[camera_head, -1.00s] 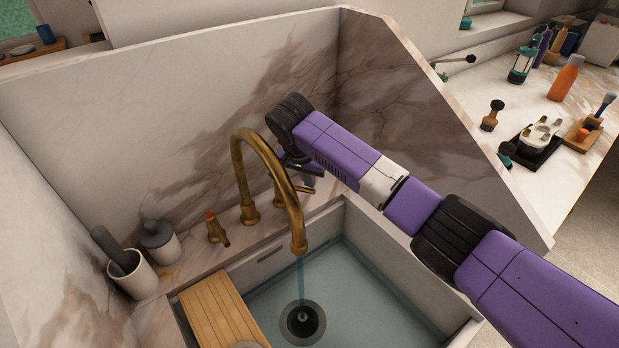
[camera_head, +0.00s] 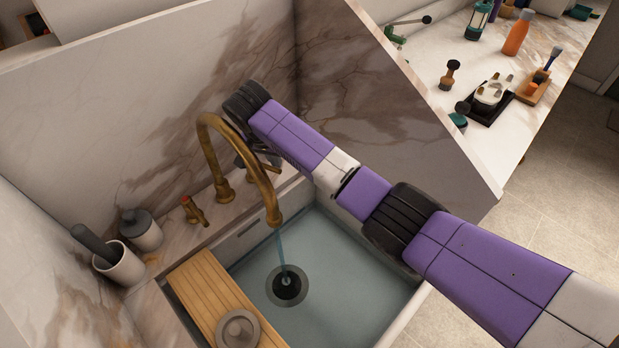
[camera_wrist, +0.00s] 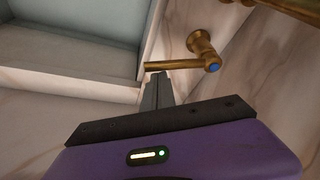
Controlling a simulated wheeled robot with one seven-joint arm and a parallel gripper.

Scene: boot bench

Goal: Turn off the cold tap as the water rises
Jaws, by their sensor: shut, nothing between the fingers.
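The cold tap (camera_wrist: 203,46), brass with a blue dot, shows in the wrist view, its lever pointing left in the picture. My gripper (camera_wrist: 158,80) is shut and empty, its fingertips right beside the lever; I cannot tell if they touch. In the head view my gripper (camera_head: 247,158) is partly hidden by my arm, behind the brass spout (camera_head: 240,150). A thin water stream (camera_head: 281,250) runs from the spout into the sink (camera_head: 222,262), where bluish water (camera_head: 335,270) covers the bottom around the dark drain (camera_head: 287,287).
A red-marked tap (camera_head: 194,209) stands left of the spout. A wooden board (camera_head: 205,295) with a grey round item (camera_head: 238,330) lies across the sink's left side. A grey-lidded jar (camera_head: 141,229) and a white cup (camera_head: 118,262) stand left. A marble panel (camera_head: 400,110) rises behind my arm.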

